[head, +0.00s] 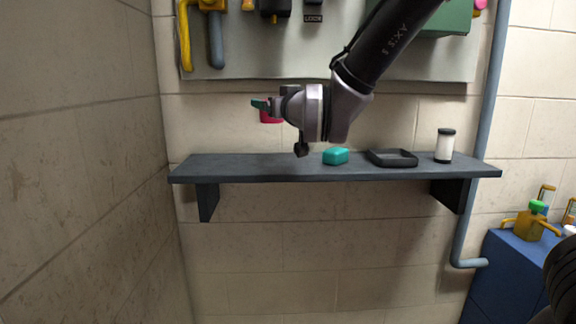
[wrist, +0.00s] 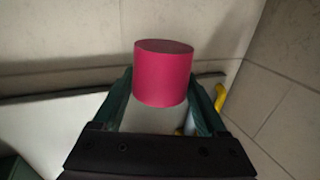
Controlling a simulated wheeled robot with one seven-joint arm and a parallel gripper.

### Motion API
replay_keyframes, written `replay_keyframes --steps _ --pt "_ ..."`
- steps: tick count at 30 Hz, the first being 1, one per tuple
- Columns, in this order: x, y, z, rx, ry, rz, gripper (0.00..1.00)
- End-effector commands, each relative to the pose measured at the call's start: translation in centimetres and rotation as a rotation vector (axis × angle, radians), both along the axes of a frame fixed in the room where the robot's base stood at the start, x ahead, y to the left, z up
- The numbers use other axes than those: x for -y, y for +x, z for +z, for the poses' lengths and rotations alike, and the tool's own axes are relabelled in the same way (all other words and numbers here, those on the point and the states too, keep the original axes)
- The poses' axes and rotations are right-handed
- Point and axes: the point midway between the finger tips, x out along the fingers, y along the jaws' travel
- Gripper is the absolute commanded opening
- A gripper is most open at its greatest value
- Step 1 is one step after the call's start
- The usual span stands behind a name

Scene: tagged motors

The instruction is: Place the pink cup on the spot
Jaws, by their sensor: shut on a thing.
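The pink cup (wrist: 162,78) is held between the two dark green fingers of my gripper (wrist: 160,100) in the wrist view. In the head view the pink cup (head: 270,116) shows partly below the fingers of my gripper (head: 262,107). It hangs in the air above the left part of the dark shelf (head: 270,167), clear of it. I cannot make out a marked spot; a black square tray (head: 391,158) lies on the right part of the shelf.
A teal block (head: 336,156) sits mid-shelf and a white and black cylinder (head: 444,146) stands near its right end. A tool board (head: 290,60) hangs behind my arm. A blue-grey pipe (head: 482,120) runs down at right. The shelf's left half looks clear.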

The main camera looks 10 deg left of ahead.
Motion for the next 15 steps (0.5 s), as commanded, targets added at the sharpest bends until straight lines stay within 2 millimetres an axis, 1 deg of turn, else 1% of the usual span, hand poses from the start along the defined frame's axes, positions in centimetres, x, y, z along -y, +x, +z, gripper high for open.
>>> replay_keyframes --steps 2,6,9,13,15 --pt "0.3 0.3 -0.9 -0.001 -0.005 -0.003 0.21" --pt "0.3 0.3 -3.6 -0.004 -0.008 -0.002 0.20" --pt "0.3 0.4 -5.0 -0.001 -0.007 -0.003 0.20" --pt "0.3 0.4 -6.1 -0.002 -0.004 -0.003 0.20" --pt "0.3 0.3 -7.0 -0.001 -0.006 -0.003 0.20"
